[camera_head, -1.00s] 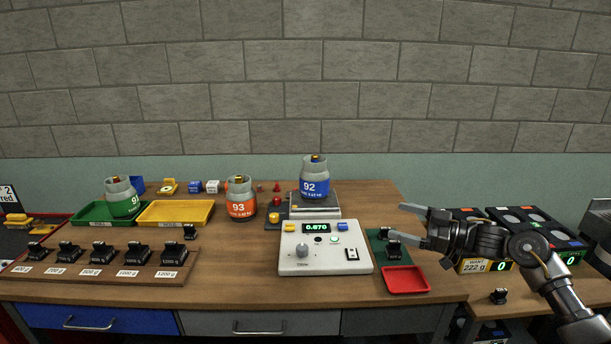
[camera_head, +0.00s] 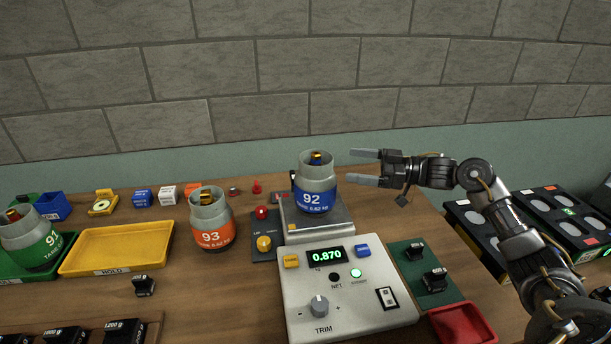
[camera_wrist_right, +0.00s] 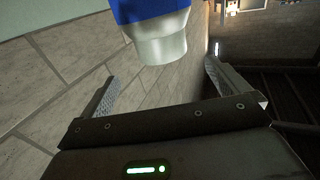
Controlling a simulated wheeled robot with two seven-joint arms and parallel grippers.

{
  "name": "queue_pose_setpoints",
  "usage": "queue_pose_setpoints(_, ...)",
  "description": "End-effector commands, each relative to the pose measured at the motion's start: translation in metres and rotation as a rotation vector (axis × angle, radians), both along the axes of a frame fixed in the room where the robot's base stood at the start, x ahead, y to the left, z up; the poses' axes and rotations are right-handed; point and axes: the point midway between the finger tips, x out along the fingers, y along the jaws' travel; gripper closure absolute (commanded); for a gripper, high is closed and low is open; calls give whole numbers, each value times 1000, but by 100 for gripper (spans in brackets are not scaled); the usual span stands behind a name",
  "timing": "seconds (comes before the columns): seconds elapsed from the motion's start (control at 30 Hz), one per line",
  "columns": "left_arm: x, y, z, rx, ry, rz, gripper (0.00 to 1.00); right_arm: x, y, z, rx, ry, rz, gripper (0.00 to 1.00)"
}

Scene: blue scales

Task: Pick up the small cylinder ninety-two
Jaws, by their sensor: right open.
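The small cylinder 92 (camera_head: 315,190), grey with a blue band, stands upright on the scale plate (camera_head: 318,224) behind the console, whose display reads 0.870. My right gripper (camera_head: 364,167) is open, to the right of the cylinder at about its upper height, with its fingers pointing left towards it. In the right wrist view the blue and grey cylinder (camera_wrist_right: 162,45) shows at the top, ahead of the open fingertips and not between them. I cannot tell the exact gap. My left gripper is out of view.
The orange cylinder 93 (camera_head: 211,222) stands left of the scale. The green cylinder 91 (camera_head: 30,240) stands in a green tray beside an empty yellow tray (camera_head: 118,249). The console (camera_head: 345,287) is in front. Black weights (camera_head: 434,279) and a red tray (camera_head: 462,325) lie to the right.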

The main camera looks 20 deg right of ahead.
Motion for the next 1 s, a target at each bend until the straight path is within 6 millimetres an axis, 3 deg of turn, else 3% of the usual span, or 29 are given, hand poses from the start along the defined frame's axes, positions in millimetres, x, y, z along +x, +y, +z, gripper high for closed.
queue_pose_setpoints(0.17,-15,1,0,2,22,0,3,-1,0,1,1,2,0,0)
queue_pose_setpoints(0.53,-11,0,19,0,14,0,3,27,36,3,4,-1,-4,0)
queue_pose_setpoints(0.77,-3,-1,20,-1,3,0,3,32,43,1,1,0,-5,0)
queue_pose_setpoints(1.0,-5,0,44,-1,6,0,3,48,69,5,3,1,-2,0)
